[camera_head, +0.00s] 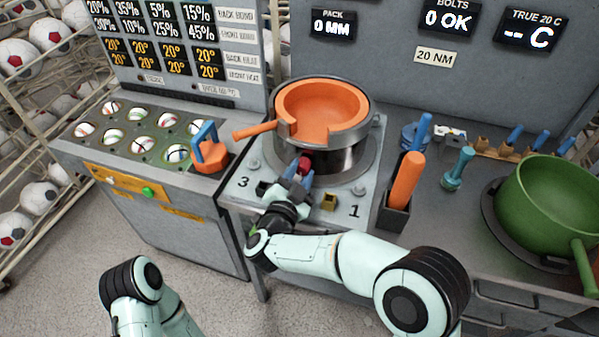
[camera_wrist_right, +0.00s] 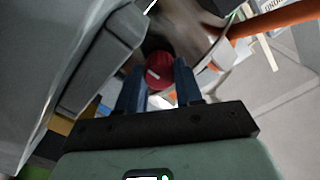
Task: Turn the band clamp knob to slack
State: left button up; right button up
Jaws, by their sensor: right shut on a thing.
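My left gripper is not in view; only part of that arm shows at the lower left.
Numbers 3 and 1 mark the plate (camera_head: 246,192) under the clamp. An orange-handled tool (camera_head: 406,180) stands in a holder to the right, near a green pot (camera_head: 550,205). A tray of balls (camera_head: 140,115) and an orange block with a blue handle (camera_head: 209,152) are left.

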jog(key=shift+n+p, duration=0.4)
jog(key=shift+n, duration=0.2)
jog(key=n+p, duration=0.2)
jog(key=n, duration=0.1)
jog(key=shift+r+n, duration=0.1)
jog(key=shift+n, duration=0.2)
jog(key=n+p, duration=0.3)
jog(key=n, duration=0.1)
jog(key=n+p, duration=0.2)
jog(key=n, duration=0.2)
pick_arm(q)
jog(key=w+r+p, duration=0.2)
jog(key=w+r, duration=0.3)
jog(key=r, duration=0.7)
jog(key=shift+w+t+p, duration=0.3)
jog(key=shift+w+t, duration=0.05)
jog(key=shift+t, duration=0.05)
pick_arm(e)
jog(key=shift+n, duration=2.2)
jog(key=o, duration=1)
jog(key=shift+o, duration=0.2)
